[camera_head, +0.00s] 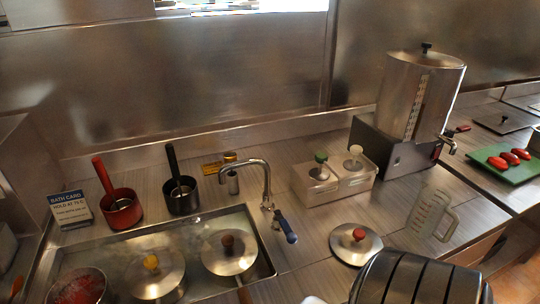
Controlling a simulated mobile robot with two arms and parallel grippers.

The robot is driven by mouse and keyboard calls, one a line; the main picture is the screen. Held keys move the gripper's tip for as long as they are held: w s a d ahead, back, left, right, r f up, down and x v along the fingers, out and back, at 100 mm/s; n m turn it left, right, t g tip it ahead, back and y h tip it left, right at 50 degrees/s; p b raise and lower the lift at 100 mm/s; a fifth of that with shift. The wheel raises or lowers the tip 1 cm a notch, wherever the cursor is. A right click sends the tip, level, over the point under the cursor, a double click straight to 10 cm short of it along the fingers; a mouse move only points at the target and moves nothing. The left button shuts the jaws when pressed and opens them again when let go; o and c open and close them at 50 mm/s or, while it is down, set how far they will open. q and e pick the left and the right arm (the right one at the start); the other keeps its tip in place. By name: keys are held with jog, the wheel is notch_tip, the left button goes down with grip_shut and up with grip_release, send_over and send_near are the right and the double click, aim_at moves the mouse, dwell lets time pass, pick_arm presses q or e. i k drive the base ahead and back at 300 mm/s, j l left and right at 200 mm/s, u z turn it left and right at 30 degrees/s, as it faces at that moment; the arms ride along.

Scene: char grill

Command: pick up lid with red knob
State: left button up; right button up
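The lid with the red knob (345,247) is a round, shiny steel lid. It lies flat on the counter right of the sink, knob (359,234) up. Nothing is seen touching it from above. Two similar lids are at the sink basin: one with a yellow knob (152,280) and one with a brown-red knob (228,261). Neither of my grippers can be made out in this view.
A rounded metal body with dark slots (415,280) stands close in front of the lid, at lower right. A clear measuring jug (432,216) is right of the lid. A faucet (267,185) and a two-pump container (322,190) stand behind it.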

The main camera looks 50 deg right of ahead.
aim_at(354, 244)
jog(key=z, duration=2.3)
